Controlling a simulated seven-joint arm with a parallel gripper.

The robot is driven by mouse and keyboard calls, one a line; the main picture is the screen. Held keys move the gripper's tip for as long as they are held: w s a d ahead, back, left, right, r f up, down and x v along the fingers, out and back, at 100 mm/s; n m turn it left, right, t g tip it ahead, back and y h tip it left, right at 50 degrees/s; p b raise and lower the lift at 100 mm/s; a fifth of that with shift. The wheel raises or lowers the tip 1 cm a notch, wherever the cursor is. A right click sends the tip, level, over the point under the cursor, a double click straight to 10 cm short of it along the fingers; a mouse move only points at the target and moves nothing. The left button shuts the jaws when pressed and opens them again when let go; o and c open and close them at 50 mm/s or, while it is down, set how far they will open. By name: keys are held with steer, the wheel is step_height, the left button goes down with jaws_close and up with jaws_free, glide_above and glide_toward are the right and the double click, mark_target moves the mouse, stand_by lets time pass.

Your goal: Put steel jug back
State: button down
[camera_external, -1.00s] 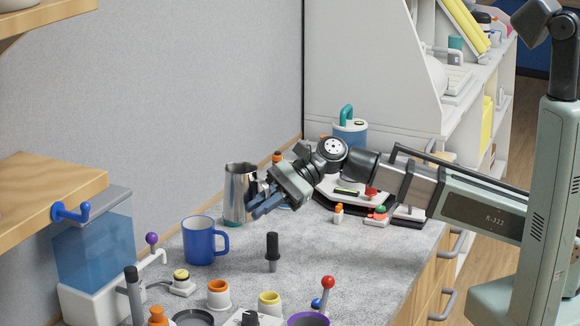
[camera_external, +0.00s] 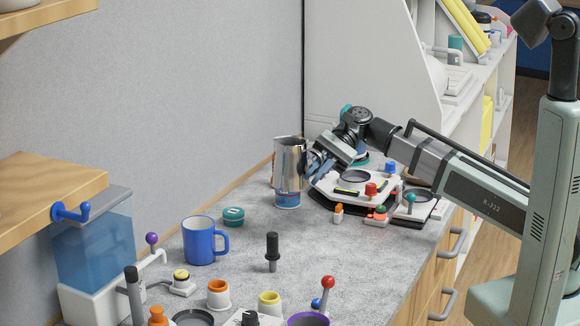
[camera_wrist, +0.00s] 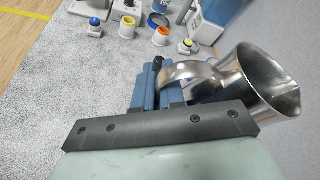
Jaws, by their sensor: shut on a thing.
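The steel jug (camera_external: 290,158) is a shiny metal pitcher, upright in the external view, near the back wall at the middle of the counter. My gripper (camera_external: 314,166) is at its right side. In the wrist view, my gripper's blue fingers (camera_wrist: 158,92) are shut on the jug's handle (camera_wrist: 185,70), with the jug's body (camera_wrist: 232,82) to the right, its open mouth showing. Blue and red show at the jug's lower end; I cannot tell whether this is a reflection or another thing. I cannot tell whether the jug touches the counter.
A teal round tin (camera_external: 233,216) and a blue mug (camera_external: 201,241) stand left of the jug. A black-handled tool (camera_external: 272,252) stands upright in front. A white station with knobs (camera_external: 358,188) is close at right. Bare grey counter (camera_external: 335,245) lies in front.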

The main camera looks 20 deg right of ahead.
steer(key=shift+w+d, duration=0.35)
steer(key=shift+d, duration=0.45)
steer(key=shift+a+f, duration=0.1)
steer(key=shift+f, duration=7.35)
steer(key=shift+f, duration=0.15)
steer(key=c, duration=1.2)
jaws_free()
steer(key=shift+w+d+r, duration=0.15)
steer(key=shift+d+r, duration=0.05)
steer(key=shift+r, duration=0.05)
steer(key=shift+v, duration=3.45)
